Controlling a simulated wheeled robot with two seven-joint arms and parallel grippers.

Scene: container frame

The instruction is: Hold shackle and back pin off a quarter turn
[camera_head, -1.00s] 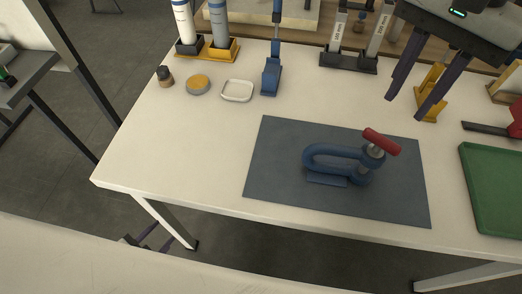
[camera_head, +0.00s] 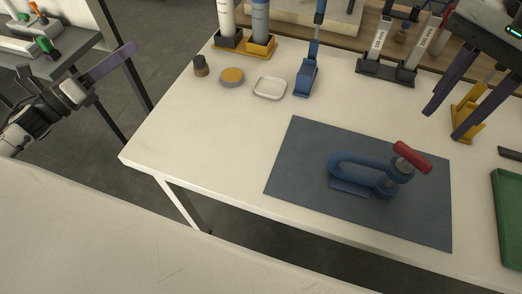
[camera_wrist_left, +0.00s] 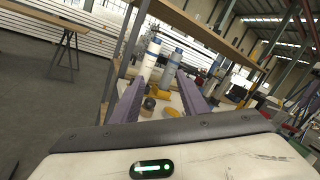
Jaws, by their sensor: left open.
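The blue shackle (camera_head: 348,158) lies on its side on a dark grey mat (camera_head: 300,150) in the head view, its rounded bow to the left. A pin with a red cross handle (camera_head: 412,157) sits through its right end. A blue piece shows along the shackle's near side. My left gripper (camera_wrist_left: 160,84) is open and empty; in the head view its arm is at the far left, off the table and well away from the shackle. My right gripper (camera_head: 442,124), upper right, has its two purple fingers apart and empty, beyond the shackle and above the table.
A small dark-capped jar (camera_head: 200,66), a yellow-topped tin (camera_head: 232,76), a white dish (camera_head: 269,87) and a blue stand (camera_head: 306,78) line the back left. A green tray (camera_head: 508,215) stands at the right edge. The table left of the mat is clear.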

